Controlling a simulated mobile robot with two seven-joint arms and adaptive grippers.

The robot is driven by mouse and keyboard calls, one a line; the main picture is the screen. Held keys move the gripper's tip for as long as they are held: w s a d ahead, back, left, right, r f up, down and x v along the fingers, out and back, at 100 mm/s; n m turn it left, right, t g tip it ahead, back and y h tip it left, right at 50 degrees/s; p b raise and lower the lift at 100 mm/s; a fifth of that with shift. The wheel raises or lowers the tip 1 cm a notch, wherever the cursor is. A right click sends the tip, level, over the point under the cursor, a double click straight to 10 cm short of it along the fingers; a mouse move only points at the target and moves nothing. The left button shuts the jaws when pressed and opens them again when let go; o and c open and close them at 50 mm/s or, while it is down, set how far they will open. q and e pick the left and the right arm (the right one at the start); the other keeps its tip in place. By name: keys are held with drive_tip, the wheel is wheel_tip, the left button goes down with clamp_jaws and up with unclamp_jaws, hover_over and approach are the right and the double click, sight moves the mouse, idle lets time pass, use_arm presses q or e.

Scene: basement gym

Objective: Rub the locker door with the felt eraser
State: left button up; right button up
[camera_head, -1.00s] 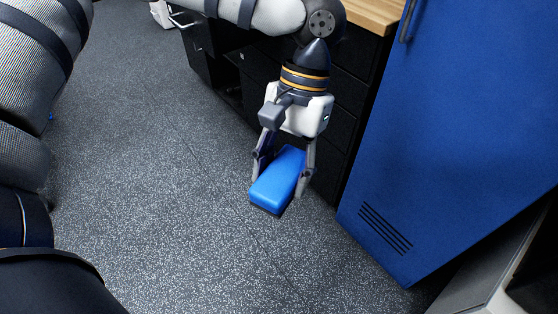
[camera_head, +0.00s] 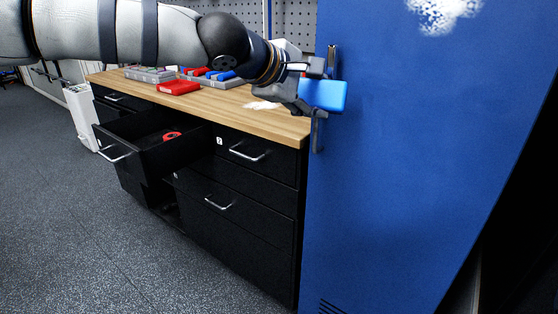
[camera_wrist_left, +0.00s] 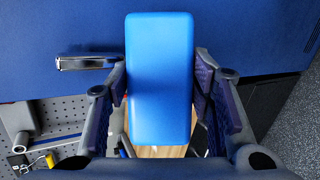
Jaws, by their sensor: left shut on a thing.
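My left gripper (camera_head: 322,97) is shut on the blue felt eraser (camera_head: 326,94), at the left edge of the blue locker door (camera_head: 400,190). The eraser (camera_wrist_left: 160,78) fills the middle of the left wrist view between the two fingers, with the door (camera_wrist_left: 60,30) beyond it. I cannot tell whether the eraser touches the door. A white smudge (camera_head: 440,13) is on the door at the top of the head view, up and right of the eraser. A metal door handle (camera_wrist_left: 88,62) shows left of the eraser in the left wrist view. My right gripper is not in view.
A wood-topped black drawer cabinet (camera_head: 240,215) stands left of the locker. Its open drawer (camera_head: 150,150) holds a red ring-shaped item. A red box (camera_head: 178,87) and trays of small parts lie on the top. A white bin (camera_head: 80,115) stands behind. The floor at lower left is clear.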

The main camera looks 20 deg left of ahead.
use_arm(q)
drive_tip(key=s+d+r+m+t+h+p, duration=0.1)
drive_tip(key=s+d+r+m+h, duration=0.15)
drive_tip(key=d+r, duration=0.35)
drive_tip(key=s+d+r+m+t+h, duration=0.2)
drive_tip(key=d+r+m+h, duration=0.15)
drive_tip(key=r, duration=0.55)
drive_tip(key=shift+g, duration=0.3)
drive_tip(key=w, duration=0.1)
drive_tip(key=w+d+b, duration=0.1)
drive_tip(key=w, duration=0.1)
drive_tip(key=w+d+b, duration=0.1)
drive_tip(key=w, duration=0.1)
drive_tip(key=shift+w+f, duration=0.1)
drive_tip(key=shift+f, duration=0.2)
drive_tip(key=shift+r, duration=0.15)
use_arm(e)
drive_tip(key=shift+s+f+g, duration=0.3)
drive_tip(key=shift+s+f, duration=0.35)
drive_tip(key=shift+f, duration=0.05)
use_arm(q)
drive_tip(key=shift+w+d+b, duration=0.25)
drive_tip(key=shift+w+b, duration=0.05)
drive_tip(key=shift+w, duration=0.45)
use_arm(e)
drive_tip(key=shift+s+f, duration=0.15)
